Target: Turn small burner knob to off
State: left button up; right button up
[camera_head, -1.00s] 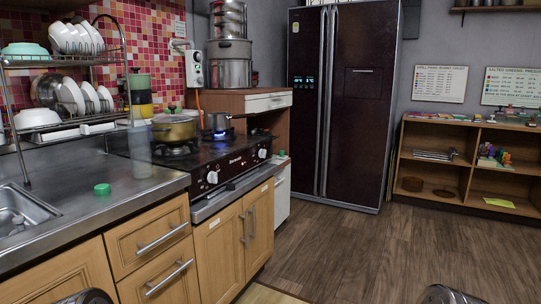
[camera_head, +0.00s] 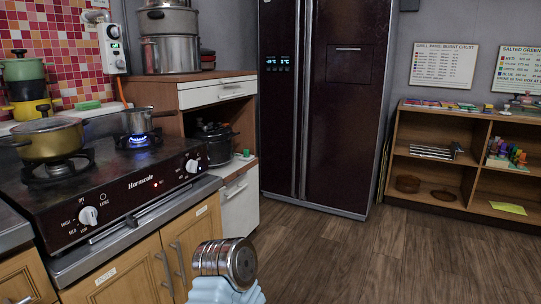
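The black stove (camera_head: 135,185) stands at the left, with two white knobs on its sloped front panel. The left knob (camera_head: 88,215) is beside markings that seem to read OFF, HIGH, MED, LOW and LARGE. The right knob (camera_head: 192,166) is near the panel's right end; its label and pointer are too small to read. A blue flame (camera_head: 141,140) burns under a small saucepan (camera_head: 138,120) on the back right burner. A yellow pot (camera_head: 50,143) sits on the left burner, where I see no flame. Neither of my grippers shows; only part of my arm is visible at the bottom.
Right of the stove is a wooden cabinet (camera_head: 205,92) with a dark pot (camera_head: 214,143) in its recess. A dark fridge (camera_head: 345,120) and a low shelf (camera_head: 432,186) stand behind. The wooden floor (camera_head: 370,260) in front is clear.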

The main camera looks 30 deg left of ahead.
aim_at(192, 166)
jog(key=i+l+u, duration=0.1)
jog(key=i, duration=0.45)
jog(key=i+l+u, duration=0.15)
jog(key=i, duration=0.4)
